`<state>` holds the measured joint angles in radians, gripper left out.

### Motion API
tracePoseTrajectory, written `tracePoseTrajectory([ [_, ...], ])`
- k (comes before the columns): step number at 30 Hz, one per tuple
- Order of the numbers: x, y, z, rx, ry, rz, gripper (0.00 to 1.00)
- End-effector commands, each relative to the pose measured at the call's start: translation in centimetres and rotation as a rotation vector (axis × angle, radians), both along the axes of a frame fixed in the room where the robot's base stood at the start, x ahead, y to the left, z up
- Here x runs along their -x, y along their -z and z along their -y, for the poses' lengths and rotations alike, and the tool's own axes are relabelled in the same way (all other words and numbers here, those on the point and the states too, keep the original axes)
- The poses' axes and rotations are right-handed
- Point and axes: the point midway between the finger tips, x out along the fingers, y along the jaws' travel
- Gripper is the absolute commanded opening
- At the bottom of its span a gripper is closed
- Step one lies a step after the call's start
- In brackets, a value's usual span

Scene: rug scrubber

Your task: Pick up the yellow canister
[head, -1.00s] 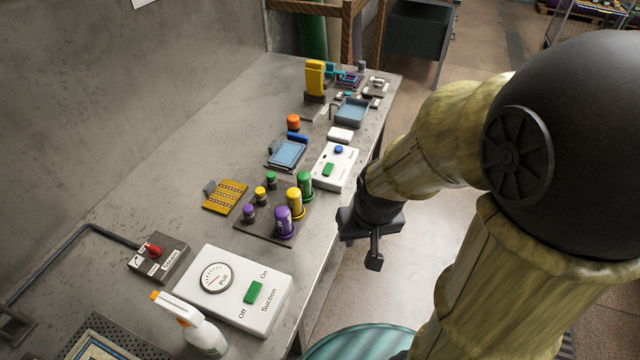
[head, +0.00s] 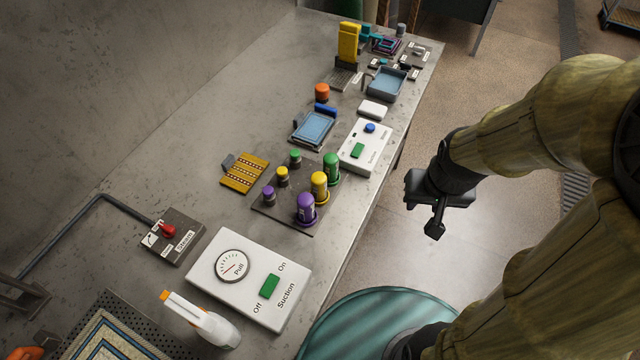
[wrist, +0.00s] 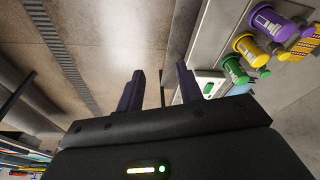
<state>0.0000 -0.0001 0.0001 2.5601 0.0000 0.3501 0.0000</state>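The yellow canister (head: 319,186) stands upright on a dark square board (head: 270,211) on the grey bench. A purple canister (head: 306,208) and a green canister (head: 331,167) stand on either side of it. In the wrist view the yellow canister (wrist: 250,48) shows at the upper right, between the purple canister (wrist: 268,22) and the green canister (wrist: 236,72). My gripper (head: 437,222) is off the bench's right edge, apart from the canisters. In the wrist view its two fingers (wrist: 158,92) are spread with nothing between them.
Small purple, yellow and green pegs (head: 282,176) stand behind the canisters. A white suction panel (head: 218,290) lies in front and a white switch box (head: 365,150) behind. Open floor (head: 400,265) lies beneath my gripper.

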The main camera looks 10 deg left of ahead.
Motion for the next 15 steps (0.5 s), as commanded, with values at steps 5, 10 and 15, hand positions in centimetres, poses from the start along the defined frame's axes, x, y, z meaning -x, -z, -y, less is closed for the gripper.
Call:
tracePoseTrajectory([
  [5, -0.5, -0.1, -0.4, 0.001, -0.014, -0.004, 0.63],
  [10, -3.0, -0.6, -2.3, 0.008, -0.085, -0.033, 0.63],
  [15, -6.8, -1.3, -7.1, 0.021, -0.219, -0.084, 0.63],
])
